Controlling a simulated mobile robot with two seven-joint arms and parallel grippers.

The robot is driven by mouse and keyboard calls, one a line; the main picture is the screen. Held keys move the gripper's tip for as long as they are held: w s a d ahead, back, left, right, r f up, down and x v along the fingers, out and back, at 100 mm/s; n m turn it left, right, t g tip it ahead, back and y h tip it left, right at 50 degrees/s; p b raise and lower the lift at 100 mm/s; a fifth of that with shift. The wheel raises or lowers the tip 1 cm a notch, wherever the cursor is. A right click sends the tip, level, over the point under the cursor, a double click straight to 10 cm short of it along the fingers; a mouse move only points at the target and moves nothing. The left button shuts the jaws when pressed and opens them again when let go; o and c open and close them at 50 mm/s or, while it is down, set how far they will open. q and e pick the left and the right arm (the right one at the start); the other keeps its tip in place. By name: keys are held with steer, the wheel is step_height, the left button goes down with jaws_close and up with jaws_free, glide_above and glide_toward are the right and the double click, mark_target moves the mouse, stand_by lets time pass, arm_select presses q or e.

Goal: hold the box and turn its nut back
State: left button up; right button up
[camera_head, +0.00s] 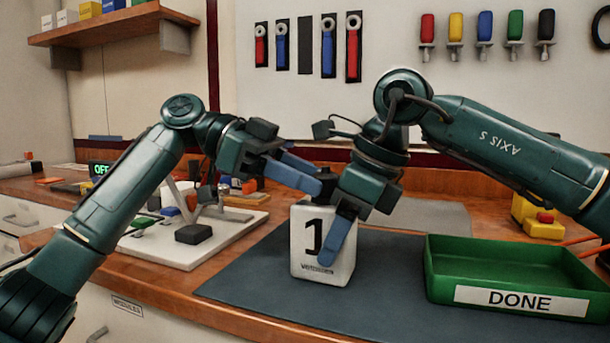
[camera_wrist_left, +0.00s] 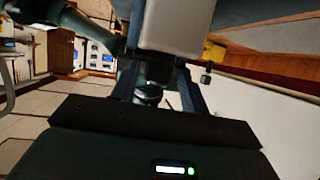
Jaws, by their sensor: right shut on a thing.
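The white box (camera_head: 312,262), marked with a large 1, stands on the dark mat (camera_head: 245,278). My right gripper (camera_head: 340,235) is shut on the box, with one blue finger across its front face. My left gripper (camera_head: 312,178) is just above the box's top, its blue fingers pointing right. In the left wrist view the left gripper's fingers (camera_wrist_left: 158,85) are apart, with no held thing clear between them. That view also shows the pale box (camera_wrist_left: 175,25) at the top edge. I cannot make out the nut; the grippers cover the box's top.
A green tray (camera_head: 437,285) labelled DONE stands right of the box. A white board (camera_head: 185,255) with switches and a black block lies to the left. Yellow blocks (camera_head: 540,228) sit behind the tray. Tools hang on the back wall. The mat's front left is clear.

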arm_select(q)
steer(key=c, duration=0.7)
steer(key=shift+c, duration=0.2)
steer(key=n+t, duration=0.1)
steer(key=t, duration=0.1)
steer(key=n+t, duration=0.1)
steer(key=n, duration=0.1)
steer(key=shift+s+t, duration=0.4)
steer(key=shift+s+n+t+y, duration=0.15)
steer(key=shift+n+t, duration=0.6)
steer(key=shift+t, duration=0.05)
steer(key=shift+s+n+t+y, duration=0.15)
steer(key=shift+n+t, duration=0.6)
steer(key=shift+t, duration=0.05)
steer(key=o, duration=1)
steer(key=shift+s+d, duration=0.1)
